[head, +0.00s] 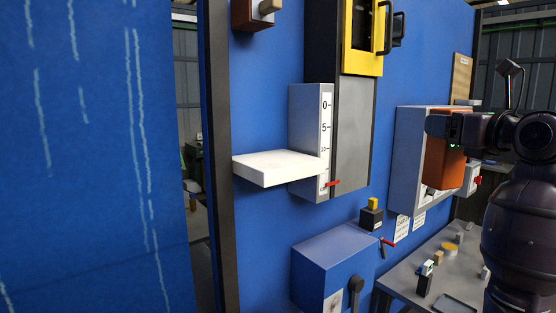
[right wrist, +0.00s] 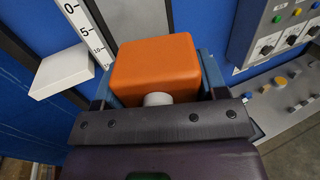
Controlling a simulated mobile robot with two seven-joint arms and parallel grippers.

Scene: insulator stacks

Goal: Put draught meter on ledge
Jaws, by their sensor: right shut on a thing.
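An orange box (head: 443,165), apparently the draught meter, is held in my right gripper (head: 446,136) at the right of the head view. In the right wrist view the orange box (right wrist: 155,68) sits between the two fingers, with a pale round part at its near side. Its markings, if any, do not show. The white ledge (head: 270,170) juts from the blue wall at centre left, its top bare. The ledge also shows in the right wrist view (right wrist: 62,72), left of the box and apart from it. My left gripper is not in view.
A grey scale housing (head: 308,120) with a red pointer stands right beside the ledge. A yellow-framed unit (head: 362,40) is above. A blue box (head: 333,262) with a lever juts out below. A grey control panel (head: 405,155) is behind the orange box, and a cluttered desk (head: 450,262) is below.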

